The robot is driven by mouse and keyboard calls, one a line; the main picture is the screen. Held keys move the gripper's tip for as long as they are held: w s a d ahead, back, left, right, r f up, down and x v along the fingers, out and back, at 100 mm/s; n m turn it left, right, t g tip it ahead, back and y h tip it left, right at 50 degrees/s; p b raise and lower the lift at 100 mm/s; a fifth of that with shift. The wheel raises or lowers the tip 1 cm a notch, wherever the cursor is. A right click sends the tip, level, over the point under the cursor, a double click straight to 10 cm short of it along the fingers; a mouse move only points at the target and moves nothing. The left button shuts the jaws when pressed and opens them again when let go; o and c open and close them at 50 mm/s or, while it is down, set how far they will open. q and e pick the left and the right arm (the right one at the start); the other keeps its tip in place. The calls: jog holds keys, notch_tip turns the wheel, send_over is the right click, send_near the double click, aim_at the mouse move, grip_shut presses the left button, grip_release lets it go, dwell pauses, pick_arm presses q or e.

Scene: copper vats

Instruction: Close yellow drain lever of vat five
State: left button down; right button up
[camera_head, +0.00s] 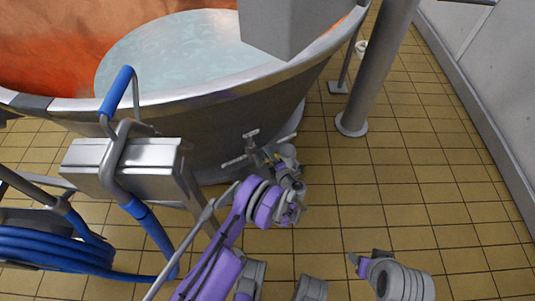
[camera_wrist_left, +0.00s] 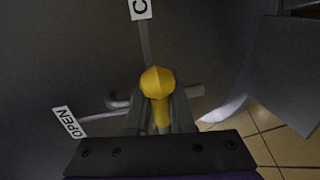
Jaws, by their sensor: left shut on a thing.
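The yellow drain lever (camera_wrist_left: 157,83) shows in the left wrist view, with its rounded knob rising between the fingers of my left gripper (camera_wrist_left: 160,118). The gripper is shut on the lever. An OPEN label (camera_wrist_left: 69,122) lies left of it, and a cut-off label starting with C (camera_wrist_left: 140,9) is at the top.
The vat holds pale liquid (camera_head: 190,50). A steel box (camera_head: 125,165) with a blue-gripped handle (camera_head: 117,92) stands at left, near a coiled blue hose (camera_head: 50,247). A grey post (camera_head: 376,70) stands behind at right. The tiled floor (camera_head: 430,170) at right is mostly clear.

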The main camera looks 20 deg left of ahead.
pick_arm(q)
jog(key=c, duration=0.8)
grip_release()
jog(key=shift+w+d, duration=0.2)
jog(key=shift+d, duration=0.2)
jog(key=shift+a, duration=0.1)
jog(key=shift+s, duration=0.15)
jog(key=p+v, duration=0.2)
jog(key=v, duration=0.8)
jog(key=shift+s+r, duration=0.1)
jog(key=shift+s, duration=0.15)
